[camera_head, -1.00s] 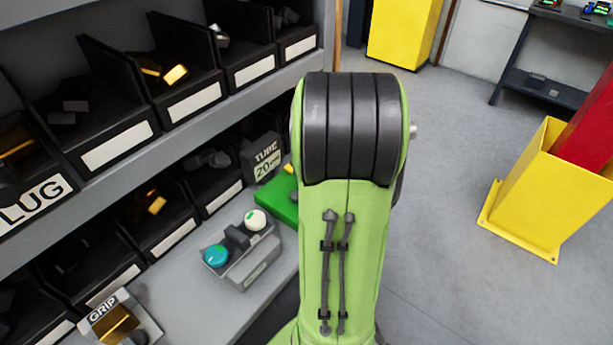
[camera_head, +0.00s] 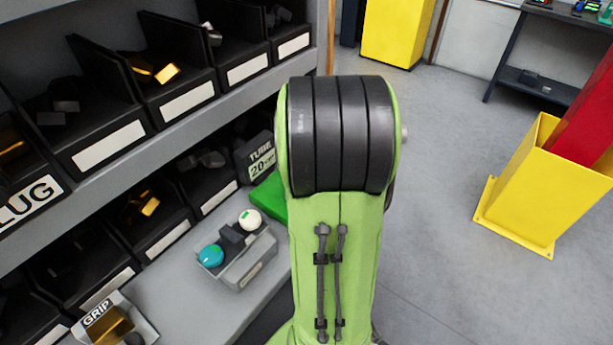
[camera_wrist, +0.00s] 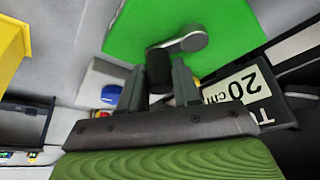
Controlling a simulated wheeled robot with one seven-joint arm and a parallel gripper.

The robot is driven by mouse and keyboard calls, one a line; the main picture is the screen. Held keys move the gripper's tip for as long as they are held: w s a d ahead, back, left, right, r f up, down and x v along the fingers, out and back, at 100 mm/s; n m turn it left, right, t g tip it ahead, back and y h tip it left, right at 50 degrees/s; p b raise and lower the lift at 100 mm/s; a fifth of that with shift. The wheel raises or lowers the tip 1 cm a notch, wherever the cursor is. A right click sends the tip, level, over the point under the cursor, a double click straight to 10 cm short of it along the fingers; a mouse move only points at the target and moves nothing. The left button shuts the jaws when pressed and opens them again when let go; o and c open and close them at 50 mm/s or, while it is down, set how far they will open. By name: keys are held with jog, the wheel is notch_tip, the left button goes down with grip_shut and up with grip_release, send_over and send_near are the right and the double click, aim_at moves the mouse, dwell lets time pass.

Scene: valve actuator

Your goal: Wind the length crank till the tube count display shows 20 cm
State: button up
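The tube count display (camera_head: 261,161) is a dark block with a pale panel reading 20 cm. It stands on the shelf left of my arm and also shows, tilted, in the wrist view (camera_wrist: 238,85). The length crank (camera_wrist: 190,39) is a grey arm with a round hub over a green plate (camera_wrist: 125,35). Its dark upright handle (camera_wrist: 158,68) is between the fingers of my gripper (camera_wrist: 159,82), which look closed against its sides. In the head view my green arm hides the crank and gripper. Part of the green plate (camera_head: 270,196) shows there.
A grey box with teal and white buttons (camera_head: 238,259) sits on the shelf near the display. A GRIP-labelled holder (camera_head: 112,322) is at lower left. Black bins (camera_head: 95,125) line the shelves. A yellow bin (camera_head: 528,190) stands on open floor at right.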

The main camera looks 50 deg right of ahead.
jog(key=p+v, duration=0.4)
jog(key=v, duration=1.1)
jog(key=shift+r+p, duration=0.3)
jog(key=shift+r, duration=0.1)
jog(key=s+a+r+n+y+p, duration=0.1)
jog(key=a+n, duration=0.1)
jog(key=a, duration=0.5)
jog(key=s+a+r+n+t+y+p, duration=0.1)
jog(key=s+a+n, duration=0.1)
jog(key=a, duration=0.6)
jog(key=s+a+r+n+t+y, duration=0.1)
jog(key=a+n, duration=0.3)
jog(key=a, duration=0.4)
jog(key=shift+s+a+r+p, duration=0.1)
jog(key=shift+s+p, duration=0.3)
jog(key=shift+s, duration=0.15)
